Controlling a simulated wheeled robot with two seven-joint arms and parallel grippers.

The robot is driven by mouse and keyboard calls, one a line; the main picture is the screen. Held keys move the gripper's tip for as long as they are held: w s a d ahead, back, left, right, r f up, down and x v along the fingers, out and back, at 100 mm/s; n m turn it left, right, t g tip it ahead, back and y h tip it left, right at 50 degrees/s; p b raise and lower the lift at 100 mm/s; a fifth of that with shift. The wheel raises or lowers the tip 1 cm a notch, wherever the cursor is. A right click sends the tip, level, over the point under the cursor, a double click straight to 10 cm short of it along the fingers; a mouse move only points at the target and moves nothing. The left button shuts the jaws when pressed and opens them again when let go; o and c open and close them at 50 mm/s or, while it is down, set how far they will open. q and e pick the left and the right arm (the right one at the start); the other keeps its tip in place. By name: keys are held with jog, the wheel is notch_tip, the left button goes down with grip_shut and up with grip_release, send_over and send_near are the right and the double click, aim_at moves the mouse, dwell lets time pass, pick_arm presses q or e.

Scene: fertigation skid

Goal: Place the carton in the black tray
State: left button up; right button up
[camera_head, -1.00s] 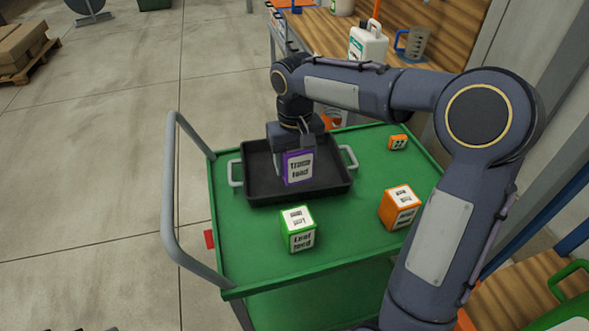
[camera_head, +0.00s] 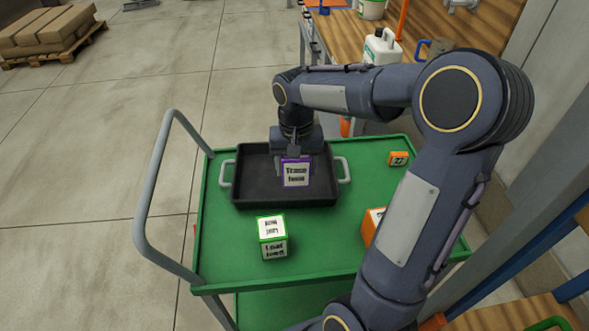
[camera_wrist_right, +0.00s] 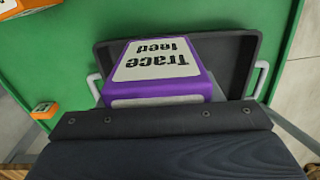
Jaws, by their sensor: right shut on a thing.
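The purple carton (camera_head: 296,173) has a white "Trace feed" label. It also fills the middle of the right wrist view (camera_wrist_right: 160,65). My right gripper (camera_head: 296,155) is shut on it from above. The carton is over or inside the black tray (camera_head: 245,188); I cannot tell whether its bottom touches the tray floor. The tray has grey handles at its sides and sits on the green cart top (camera_head: 222,235). The gripper hides part of the carton's top. My left gripper is not in view.
A green-edged carton (camera_head: 272,238) stands in front of the tray. An orange carton (camera_head: 372,224) is partly hidden behind my right arm, and a small orange box (camera_head: 398,158) lies at the back right. A grey cart handle (camera_head: 150,180) rises at the left.

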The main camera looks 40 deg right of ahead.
jog(key=w+d+f, duration=0.4)
jog(key=d+f, duration=0.1)
jog(key=w+d+f+p, duration=0.1)
jog(key=w+d+f, duration=0.1)
jog(key=d, duration=0.1)
jog(key=shift+w+f, duration=0.15)
jog(key=shift+f, duration=0.15)
jog(key=f, duration=0.3)
jog(key=shift+w+d+f, duration=0.1)
jog(key=shift+w+d, duration=0.05)
jog(key=shift+d, duration=0.05)
jog(key=shift+f, duration=0.3)
jog(key=shift+f, duration=0.1)
jog(key=shift+f, duration=0.15)
jog(key=o, duration=1.2)
